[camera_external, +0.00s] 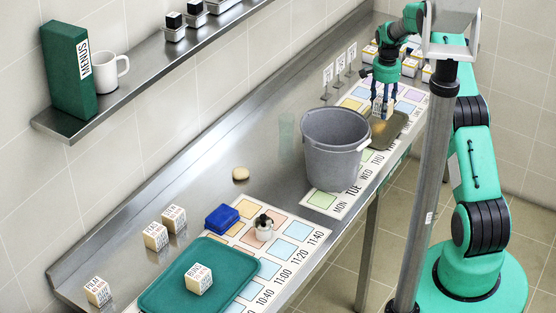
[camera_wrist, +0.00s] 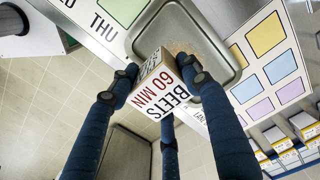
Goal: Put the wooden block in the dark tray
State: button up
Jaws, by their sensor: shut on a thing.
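In the wrist view my gripper (camera_wrist: 150,85) is shut on a pale block (camera_wrist: 168,88) printed "BEETS 60 MIN". Its fingers press its sides. The block is partly over the near edge of a greyish metal tray (camera_wrist: 232,75) with brown specks inside; I cannot tell how high it is above it. In the external view my gripper (camera_external: 382,95) points down above the dark tray (camera_external: 398,134), behind the grey bucket.
The grey bucket (camera_external: 335,150) stands close to the dark tray. A green tray (camera_external: 165,297) holding another printed block (camera_external: 198,279) lies at the near end. Several white boxes (camera_external: 427,72) stand behind my gripper. Small upright signs (camera_external: 340,68) line the counter.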

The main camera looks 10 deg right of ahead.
jog(key=shift+f, duration=0.15)
send_over(380, 138)
jog(key=shift+f, duration=3.1)
jog(key=shift+f, duration=0.1)
jog(key=shift+f, duration=1.8)
jog(key=shift+f, duration=0.15)
jog(key=o, duration=1.2)
jog(key=shift+r, duration=0.2)
jog(key=shift+r, duration=5.95)
